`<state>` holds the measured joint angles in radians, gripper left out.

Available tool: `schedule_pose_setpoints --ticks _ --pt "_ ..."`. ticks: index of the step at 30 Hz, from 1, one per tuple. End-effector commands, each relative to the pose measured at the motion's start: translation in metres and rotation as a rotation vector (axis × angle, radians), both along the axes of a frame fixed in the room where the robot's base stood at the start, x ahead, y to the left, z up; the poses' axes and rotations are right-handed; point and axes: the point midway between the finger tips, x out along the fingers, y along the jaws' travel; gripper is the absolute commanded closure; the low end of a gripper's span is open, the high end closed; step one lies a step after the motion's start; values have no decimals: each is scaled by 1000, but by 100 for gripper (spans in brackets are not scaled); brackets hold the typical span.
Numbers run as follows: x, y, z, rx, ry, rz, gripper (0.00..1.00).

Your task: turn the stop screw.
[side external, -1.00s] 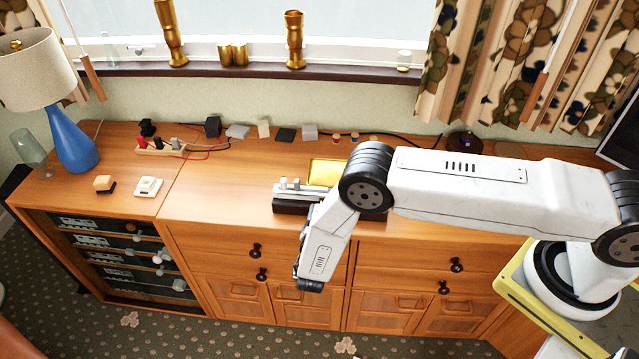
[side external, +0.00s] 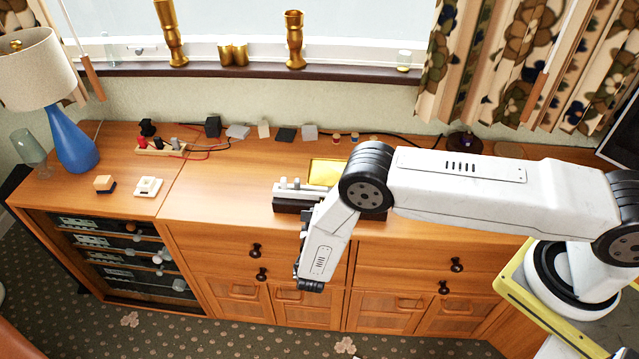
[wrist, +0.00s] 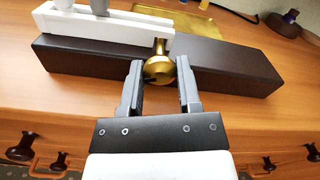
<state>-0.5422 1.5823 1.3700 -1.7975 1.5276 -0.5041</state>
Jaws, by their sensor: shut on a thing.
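The stop screw (wrist: 160,70) has a round brass head on a short brass neck. It stands at the end of a white block (wrist: 110,27) on a long dark base (wrist: 235,68). In the side external view the dark base (side external: 290,206) and part of the white block show on the cabinet top. My arm covers the screw and fingers there.
A shiny yellow tray (side external: 326,172) lies just behind the base. A row of small blocks and a cable (side external: 388,136) run along the wall. A blue lamp (side external: 73,150) stands at the far left.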

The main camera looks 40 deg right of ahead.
Motion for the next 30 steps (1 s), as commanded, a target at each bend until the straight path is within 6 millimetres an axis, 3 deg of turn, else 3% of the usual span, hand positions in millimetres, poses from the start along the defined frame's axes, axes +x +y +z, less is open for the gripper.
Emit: schedule_pose_setpoints --ticks 15,16,19,30 --pt "0 -2 0 -20 22 -4 100" --pt "0 -2 0 -20 22 -4 51" --pt "0 -2 0 -21 21 -4 22" --pt "-1 1 0 -20 21 -1 22"
